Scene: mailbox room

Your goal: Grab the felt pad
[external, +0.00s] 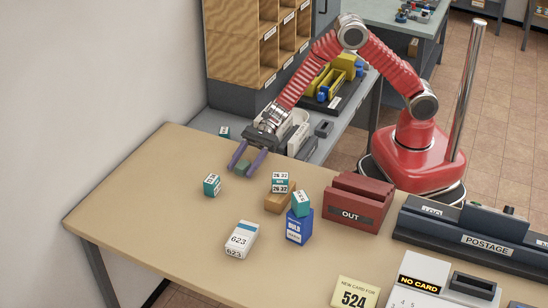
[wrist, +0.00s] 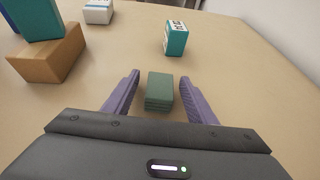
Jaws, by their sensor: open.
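The felt pad appears to be the small dark green layered block (wrist: 160,86) on the tan table. In the wrist view it stands between the two purple fingers of my gripper (wrist: 159,90), with a gap on each side. In the external view the green block (external: 243,165) shows partly between the fingers of my gripper (external: 248,163), near the table's back edge. My gripper is open, and its fingers are apart from the block.
A teal-and-white box (external: 212,185) stands just beyond the block. The table's left side is clear.

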